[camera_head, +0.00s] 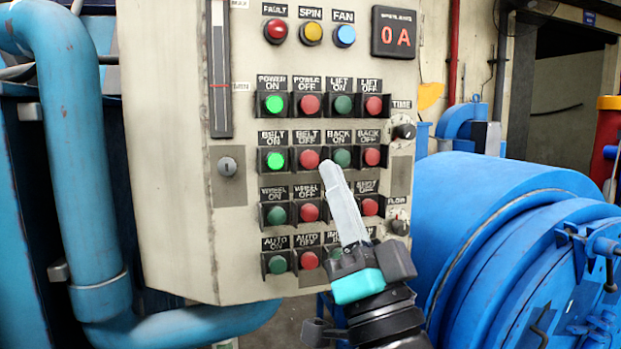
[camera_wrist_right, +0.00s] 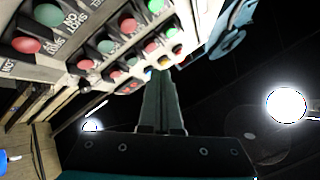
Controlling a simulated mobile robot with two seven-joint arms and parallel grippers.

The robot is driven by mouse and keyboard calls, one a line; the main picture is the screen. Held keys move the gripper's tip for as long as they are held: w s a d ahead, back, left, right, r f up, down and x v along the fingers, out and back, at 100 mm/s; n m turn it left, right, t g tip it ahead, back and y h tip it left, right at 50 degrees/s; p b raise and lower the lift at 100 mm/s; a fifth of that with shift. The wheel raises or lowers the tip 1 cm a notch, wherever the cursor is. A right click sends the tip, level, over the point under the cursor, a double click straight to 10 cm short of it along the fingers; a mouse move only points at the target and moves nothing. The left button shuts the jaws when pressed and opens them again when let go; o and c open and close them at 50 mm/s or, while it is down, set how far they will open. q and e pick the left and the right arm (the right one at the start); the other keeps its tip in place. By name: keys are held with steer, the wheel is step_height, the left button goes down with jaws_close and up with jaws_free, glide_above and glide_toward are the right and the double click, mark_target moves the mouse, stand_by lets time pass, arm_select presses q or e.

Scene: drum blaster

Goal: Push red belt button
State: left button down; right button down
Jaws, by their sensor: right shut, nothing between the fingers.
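The red button under the BELT OFF label (camera_head: 309,159) sits in the second button row of the beige control panel (camera_head: 160,110). To its left the BELT ON button (camera_head: 276,161) glows green. My right gripper (camera_head: 328,168) is shut and empty, its fingertips just right of and slightly below the red belt button in the head view. I cannot tell whether the tip touches the panel. The gripper's fingers also show in the right wrist view (camera_wrist_right: 161,85), pointing along the panel with its button rows. My left gripper is not in view.
The POWER ON button (camera_head: 274,104) is lit green above. Several other red and green buttons surround the fingertips closely. A blue drum machine (camera_head: 480,230) stands at the right, and a thick blue pipe (camera_head: 75,150) runs down at the left.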

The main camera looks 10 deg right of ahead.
mark_target(315, 171)
steer(key=shift+w+a+r+b, duration=0.1)
steer(key=shift+w+b, duration=0.4)
steer(key=shift+w, duration=1.2)
steer(key=shift+w+a+b, duration=0.1)
steer(key=shift+w+b, duration=0.35)
steer(key=shift+w, duration=2.1)
steer(key=shift+s, duration=0.2)
steer(key=shift+s+p, duration=0.4)
steer(key=shift+s, duration=0.3)
